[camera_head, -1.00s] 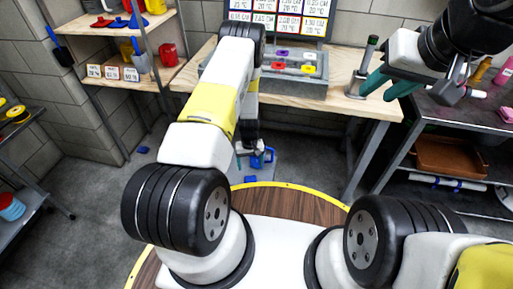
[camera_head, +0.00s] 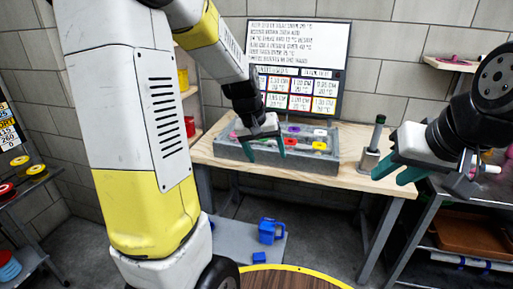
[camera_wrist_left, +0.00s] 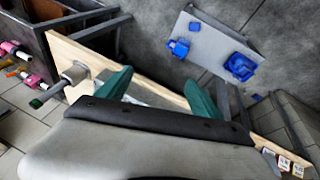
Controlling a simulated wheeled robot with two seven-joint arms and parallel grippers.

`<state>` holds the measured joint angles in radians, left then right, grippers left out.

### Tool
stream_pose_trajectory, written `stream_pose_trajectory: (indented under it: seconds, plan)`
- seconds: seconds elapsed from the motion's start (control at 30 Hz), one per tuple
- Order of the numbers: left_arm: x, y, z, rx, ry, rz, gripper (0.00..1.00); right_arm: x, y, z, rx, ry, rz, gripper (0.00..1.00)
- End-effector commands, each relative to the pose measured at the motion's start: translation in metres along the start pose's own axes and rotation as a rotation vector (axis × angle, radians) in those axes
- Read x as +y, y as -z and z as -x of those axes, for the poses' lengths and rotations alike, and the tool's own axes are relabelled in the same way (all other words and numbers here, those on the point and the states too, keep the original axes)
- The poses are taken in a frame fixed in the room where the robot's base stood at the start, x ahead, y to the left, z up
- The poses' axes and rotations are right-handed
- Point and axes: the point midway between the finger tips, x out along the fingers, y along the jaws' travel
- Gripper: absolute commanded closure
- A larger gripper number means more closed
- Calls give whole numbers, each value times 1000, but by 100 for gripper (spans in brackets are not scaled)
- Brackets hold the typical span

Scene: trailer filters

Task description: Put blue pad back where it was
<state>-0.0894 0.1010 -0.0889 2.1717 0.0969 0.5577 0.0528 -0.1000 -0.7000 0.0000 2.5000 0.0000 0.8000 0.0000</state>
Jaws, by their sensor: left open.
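My left gripper (camera_head: 265,154) is open and empty, with its teal fingers above the front of the grey tray on the wooden workbench. It also shows open in the left wrist view (camera_wrist_left: 158,82). My right gripper (camera_head: 389,180) is open and empty near the bench's right end. A small blue item (camera_head: 258,257) lies on the grey board (camera_head: 225,240) below the bench, beside a blue jug-like container (camera_head: 268,231). The left wrist view also shows a blue block (camera_wrist_left: 179,48) and the blue container (camera_wrist_left: 240,66). I cannot tell which blue item is the pad.
The grey tray (camera_head: 348,158) holds several coloured pieces. A green-handled tool (camera_head: 376,133) stands at the right of the workbench (camera_head: 390,188). A dark metal table (camera_head: 432,195) is at right, and a whiteboard (camera_head: 297,50) is behind.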

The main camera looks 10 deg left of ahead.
Motion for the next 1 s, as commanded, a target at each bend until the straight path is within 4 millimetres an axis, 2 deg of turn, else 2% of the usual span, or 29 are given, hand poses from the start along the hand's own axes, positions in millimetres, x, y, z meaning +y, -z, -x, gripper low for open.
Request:
stream_pose_trajectory:
  seconds: [0.03, 0.2, 0.3, 0.4, 0.5, 0.63, 1.0]
  plan:
    - [4, -10, 29, 32, -12, -22, 25, 0, 0, 0, 0, 0, 0, 64]
    - [9, -57, 100, 105, -30, -101, 25, 0, 0, 0, 0, 0, 0, 64]
    - [8, -88, 130, 146, -31, -146, 25, 0, 0, 0, 0, 0, 0, 64]
    - [6, -115, 150, 181, -27, -181, 25, 0, 0, 0, 0, 0, 0, 64]
    - [3, -135, 162, 207, -21, -207, 25, 0, 0, 0, 0, 0, 0, 64]
    - [0, -149, 168, 223, -14, -225, 25, 0, 0, 0, 0, 0, 0, 64]
    - [0, -152, 168, 225, -13, -228, 25, 0, 0, 0, 0, 0, 0, 64]
